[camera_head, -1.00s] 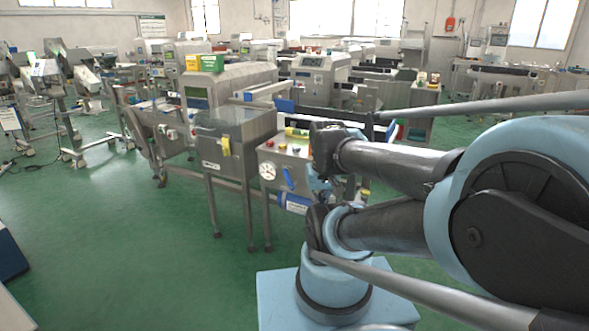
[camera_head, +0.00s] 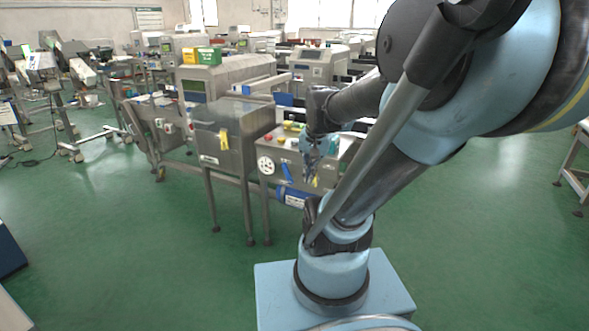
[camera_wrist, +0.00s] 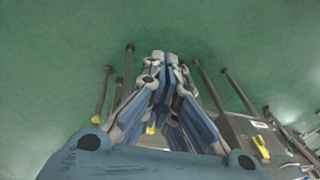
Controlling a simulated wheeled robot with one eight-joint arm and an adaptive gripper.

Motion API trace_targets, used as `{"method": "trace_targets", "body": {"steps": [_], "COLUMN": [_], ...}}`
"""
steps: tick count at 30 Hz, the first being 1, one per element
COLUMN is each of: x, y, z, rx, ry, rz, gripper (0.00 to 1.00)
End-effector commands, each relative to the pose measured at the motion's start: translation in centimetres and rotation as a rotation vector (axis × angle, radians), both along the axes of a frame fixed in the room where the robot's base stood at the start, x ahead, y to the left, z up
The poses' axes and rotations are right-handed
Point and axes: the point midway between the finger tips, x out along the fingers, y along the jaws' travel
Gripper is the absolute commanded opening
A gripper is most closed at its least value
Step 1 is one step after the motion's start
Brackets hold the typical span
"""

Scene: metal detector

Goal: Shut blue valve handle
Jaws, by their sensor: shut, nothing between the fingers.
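The blue valve handle (camera_head: 287,172) is on the front of the machine panel, below and right of the white round gauge (camera_head: 265,165), and slants down to the right. A blue cylinder (camera_head: 291,197) lies just beneath it. My gripper (camera_head: 309,182) points down in front of the panel, to the right of the handle, with a gap between them in the picture. In the wrist view the fingers (camera_wrist: 165,58) are closed together and empty, over green floor. I cannot make out the blue handle in the wrist view.
A metal box with a yellow handle (camera_head: 223,139) stands left of the panel; that yellow handle also shows in the wrist view (camera_wrist: 261,146). Machine legs (camera_head: 249,207) stand below. Green floor (camera_head: 120,250) is open to the front left. Other machines fill the back.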

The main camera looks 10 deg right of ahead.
Motion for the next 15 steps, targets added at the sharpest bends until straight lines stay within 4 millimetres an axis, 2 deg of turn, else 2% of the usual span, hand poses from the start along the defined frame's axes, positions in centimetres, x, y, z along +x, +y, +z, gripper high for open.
{"method": "trace_targets", "body": {"steps": [1, 7, 15], "x": [1.3, 6.1, 12.8], "y": [-0.1, -0.4, -1.3], "z": [0.5, 1.6, 1.8], "rx": [0.020, 0.100, 0.209], "ry": [0.005, 0.030, 0.074], "rz": [-0.059, -0.309, -0.643], "gripper": [0.00, 0.00, 0.00]}}
